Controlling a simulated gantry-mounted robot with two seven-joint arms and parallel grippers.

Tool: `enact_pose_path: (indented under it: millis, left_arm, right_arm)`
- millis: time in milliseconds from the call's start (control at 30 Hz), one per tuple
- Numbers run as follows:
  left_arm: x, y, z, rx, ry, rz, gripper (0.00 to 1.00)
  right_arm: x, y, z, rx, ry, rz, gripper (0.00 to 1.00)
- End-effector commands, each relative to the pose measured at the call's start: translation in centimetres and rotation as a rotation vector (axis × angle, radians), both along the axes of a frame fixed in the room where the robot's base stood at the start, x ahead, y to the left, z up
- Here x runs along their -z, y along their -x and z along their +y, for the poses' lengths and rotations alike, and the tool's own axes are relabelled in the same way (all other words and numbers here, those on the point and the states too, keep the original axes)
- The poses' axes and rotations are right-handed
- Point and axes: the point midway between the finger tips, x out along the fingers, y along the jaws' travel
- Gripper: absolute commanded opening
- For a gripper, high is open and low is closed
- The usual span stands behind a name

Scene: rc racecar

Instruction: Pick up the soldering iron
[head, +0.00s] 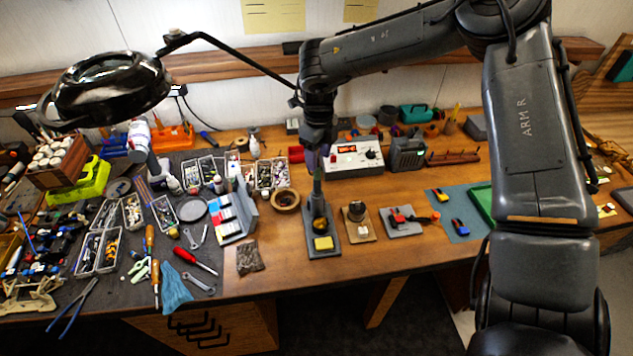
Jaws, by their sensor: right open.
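The soldering iron (317,188) stands upright in its holder, its greenish handle pointing up. The dark holder base (327,252) carries a yellow sponge (323,243) at its front. My right gripper (318,158) points down from above at the top of the handle. It is open; the small size of the picture hides whether the fingers touch the handle. My left gripper is out of view.
Right of the holder are a small stand (357,211) and several small cars. A soldering station (353,158) stands behind. A round wooden bowl (286,199) and a parts rack (232,215) are close on the left. A lamp (108,88) hangs upper left.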

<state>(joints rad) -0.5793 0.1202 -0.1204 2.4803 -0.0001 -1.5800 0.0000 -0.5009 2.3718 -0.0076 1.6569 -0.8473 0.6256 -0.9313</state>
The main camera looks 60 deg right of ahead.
Motion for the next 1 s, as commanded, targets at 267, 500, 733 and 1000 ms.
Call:
enact_pose_path:
  millis: [267,500,733,1000]
  left_arm:
    - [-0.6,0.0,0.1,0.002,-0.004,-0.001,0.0]
    - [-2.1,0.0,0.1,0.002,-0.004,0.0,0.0]
    - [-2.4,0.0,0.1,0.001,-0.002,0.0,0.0]
    - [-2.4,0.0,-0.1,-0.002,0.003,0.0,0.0]
  right_arm:
    - [1.5,0.0,0.1,0.0,-0.001,0.001,0.54]
    - [4.0,-0.1,0.3,0.001,-0.001,0.003,0.54]
    - [6.0,-0.2,0.3,0.001,-0.001,0.0,0.54]
    - [6.3,-0.2,0.3,0.001,-0.001,-0.001,0.54]
